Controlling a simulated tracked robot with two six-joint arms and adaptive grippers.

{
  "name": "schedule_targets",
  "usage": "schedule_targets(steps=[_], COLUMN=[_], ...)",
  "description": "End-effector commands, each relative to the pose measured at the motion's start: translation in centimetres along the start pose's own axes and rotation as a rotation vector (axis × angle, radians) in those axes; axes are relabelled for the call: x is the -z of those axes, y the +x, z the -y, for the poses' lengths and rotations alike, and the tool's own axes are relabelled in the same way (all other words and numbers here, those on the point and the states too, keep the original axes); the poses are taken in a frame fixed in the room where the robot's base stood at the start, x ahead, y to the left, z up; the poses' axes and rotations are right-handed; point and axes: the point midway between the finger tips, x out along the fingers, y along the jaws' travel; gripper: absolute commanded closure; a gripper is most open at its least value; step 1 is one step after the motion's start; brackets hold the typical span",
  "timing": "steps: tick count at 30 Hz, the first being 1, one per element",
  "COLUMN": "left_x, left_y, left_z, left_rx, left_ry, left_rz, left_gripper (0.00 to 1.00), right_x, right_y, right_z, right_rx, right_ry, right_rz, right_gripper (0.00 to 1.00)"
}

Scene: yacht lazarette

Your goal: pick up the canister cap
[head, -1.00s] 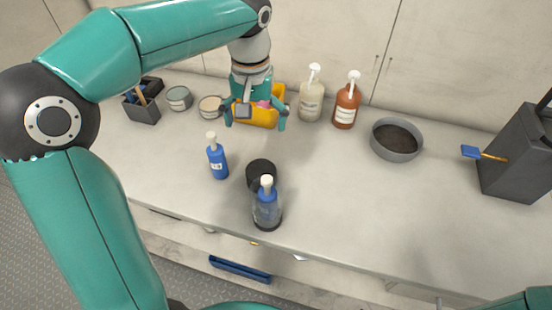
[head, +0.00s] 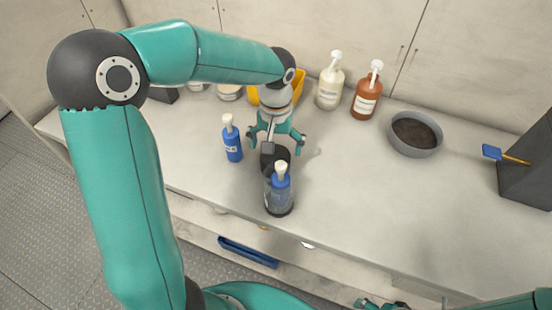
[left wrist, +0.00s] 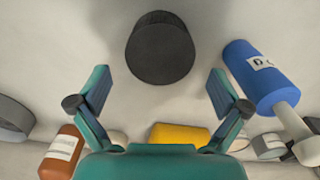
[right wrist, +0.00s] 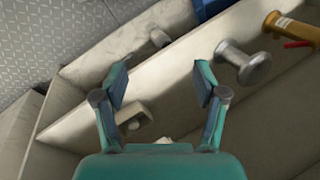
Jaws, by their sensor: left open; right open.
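My left gripper is empty. My right gripper (right wrist: 160,80) is open and empty, over the drawer area below the counter's front.
A blue pump bottle (head: 232,145) stands close left of my left gripper. White (head: 329,88) and brown (head: 366,97) pump bottles and a grey bowl (head: 415,138) stand farther back and right. The counter's right middle is clear.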

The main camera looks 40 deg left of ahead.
Motion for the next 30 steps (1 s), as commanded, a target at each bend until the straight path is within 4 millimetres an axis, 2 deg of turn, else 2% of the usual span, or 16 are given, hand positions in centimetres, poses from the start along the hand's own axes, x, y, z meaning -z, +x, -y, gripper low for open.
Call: schedule_targets(steps=[7, 16, 25, 30], left_x=[-0.4, -0.3, -0.3, -0.3], left_y=[3.3, 3.7, 3.7, 3.7], left_z=[0.0, -0.1, -0.1, -0.1], left_rx=[0.002, 0.001, 0.001, 0.001], left_ry=[0.0, 0.0, 0.0, 0.0], left_rz=[0.004, 0.001, 0.001, 0.0], left_gripper=[0.0, 0.02, 0.51, 0.51], right_x=[0.0, 0.0, 0.0, 0.0], right_y=[-0.5, -0.5, -0.5, -0.5], right_z=[0.2, 0.2, 0.2, 0.2], right_rx=[0.0, 0.0, 0.0, 0.0], right_ry=[0.0, 0.0, 0.0, 0.0], right_rz=[0.0, 0.0, 0.0, 0.0], right_gripper=[0.29, 0.29, 0.29, 0.29])
